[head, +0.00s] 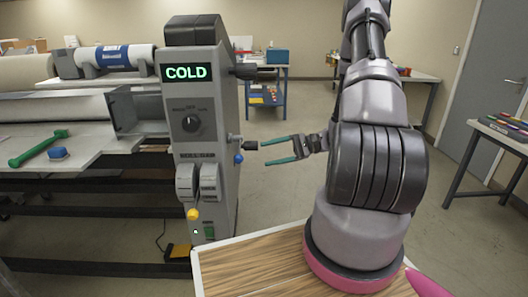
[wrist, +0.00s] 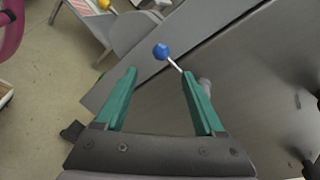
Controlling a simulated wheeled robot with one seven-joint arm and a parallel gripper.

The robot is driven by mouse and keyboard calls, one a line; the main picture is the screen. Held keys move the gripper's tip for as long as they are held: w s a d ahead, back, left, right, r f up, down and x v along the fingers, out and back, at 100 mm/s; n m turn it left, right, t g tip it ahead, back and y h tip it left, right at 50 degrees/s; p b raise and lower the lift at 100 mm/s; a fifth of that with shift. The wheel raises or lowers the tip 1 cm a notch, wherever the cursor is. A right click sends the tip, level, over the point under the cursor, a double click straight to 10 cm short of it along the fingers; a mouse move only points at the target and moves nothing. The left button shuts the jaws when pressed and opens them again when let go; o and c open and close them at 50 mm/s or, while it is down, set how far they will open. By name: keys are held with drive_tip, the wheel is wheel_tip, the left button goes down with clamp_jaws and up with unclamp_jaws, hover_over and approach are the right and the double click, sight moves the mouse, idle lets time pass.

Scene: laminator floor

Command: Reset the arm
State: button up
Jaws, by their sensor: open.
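My gripper (head: 268,151) has two teal fingers and is open and empty, pointing left at the side of the grey laminator control column (head: 203,140). A blue ball-ended lever (head: 239,159) sticks out from that column, just left of the fingertips in the head view. In the wrist view my gripper (wrist: 157,82) is spread wide, and the blue ball (wrist: 161,51) shows beyond the fingertips. Its pale rod runs toward the right finger; whether they touch I cannot tell. The arm reaches out from a pink-ringed base on the right.
The column has a lit COLD display (head: 187,73), a dial (head: 191,123) and a yellow-knobbed lever (head: 193,214). A green-handled tool (head: 38,148) and blue block (head: 57,153) lie on the laminator bed. A blue cart (head: 265,90) stands behind. A side table (head: 510,132) is at right.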

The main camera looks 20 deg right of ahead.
drive_tip(key=shift+r, duration=0.1)
drive_tip(key=s+a+r+n+t+h, duration=0.1)
drive_tip(key=s+r+h, duration=0.3)
drive_tip(key=r, duration=0.7)
drive_tip(key=s+a+r+n+t+h, duration=0.1)
drive_tip(key=s+r+n+h, duration=0.3)
drive_tip(key=s+r, duration=0.3)
drive_tip(key=s+a+r+n+t+h, duration=0.1)
drive_tip(key=s+r+h, duration=0.4)
drive_tip(key=r, duration=0.9)
drive_tip(key=shift+s+a+r+n+t+h, duration=0.4)
drive_tip(key=shift+s+a+n, duration=0.15)
drive_tip(key=shift+n, duration=0.15)
